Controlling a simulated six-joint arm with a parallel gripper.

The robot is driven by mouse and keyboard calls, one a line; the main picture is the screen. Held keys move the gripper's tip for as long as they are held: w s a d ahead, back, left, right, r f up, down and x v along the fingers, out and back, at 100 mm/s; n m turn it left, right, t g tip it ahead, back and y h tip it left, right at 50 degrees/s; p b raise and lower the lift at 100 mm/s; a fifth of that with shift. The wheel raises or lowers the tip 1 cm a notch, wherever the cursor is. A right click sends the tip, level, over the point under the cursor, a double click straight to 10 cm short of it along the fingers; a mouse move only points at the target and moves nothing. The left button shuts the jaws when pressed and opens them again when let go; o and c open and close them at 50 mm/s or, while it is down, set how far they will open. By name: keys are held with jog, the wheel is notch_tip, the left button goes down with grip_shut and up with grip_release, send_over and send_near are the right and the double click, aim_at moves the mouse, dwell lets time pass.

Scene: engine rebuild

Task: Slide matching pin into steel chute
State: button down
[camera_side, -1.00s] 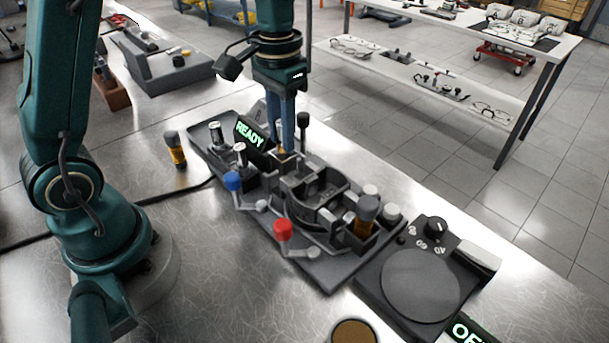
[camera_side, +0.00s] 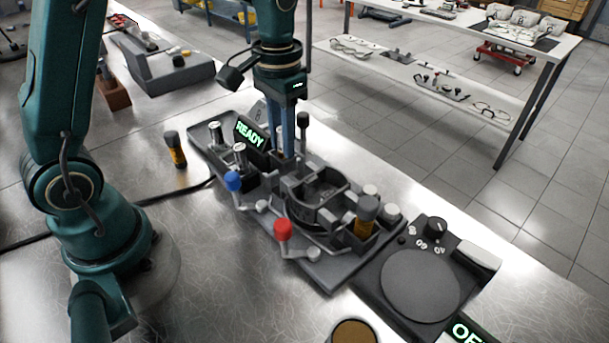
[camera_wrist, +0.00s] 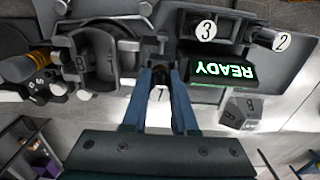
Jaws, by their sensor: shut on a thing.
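My gripper (camera_side: 283,152) points straight down over the middle-back of the dark fixture tray. In the wrist view my gripper (camera_wrist: 159,88) is shut on a pin marked 1 (camera_wrist: 160,96), its blue fingers either side. Fixture parts hide the pin's lower end in the side view, so I cannot tell how deep it sits or exactly where the steel chute begins. Two other silver pins, one in front (camera_side: 240,152) and one behind (camera_side: 215,130), stand in the tray to the left. The wrist view shows pins marked 3 (camera_wrist: 206,31) and 2 (camera_wrist: 281,42).
A green READY display (camera_side: 250,134) stands close left of my fingers. Blue-knobbed (camera_side: 233,181) and red-knobbed (camera_side: 283,228) levers stand along the front. A round housing (camera_side: 318,195) is to the right. A turntable-like unit (camera_side: 420,284) lies farther right.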

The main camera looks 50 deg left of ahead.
jog(key=shift+f, duration=0.1)
jog(key=shift+c, duration=1.1)
grip_release()
jog(key=shift+a, duration=0.1)
jog(key=shift+r, duration=4.05)
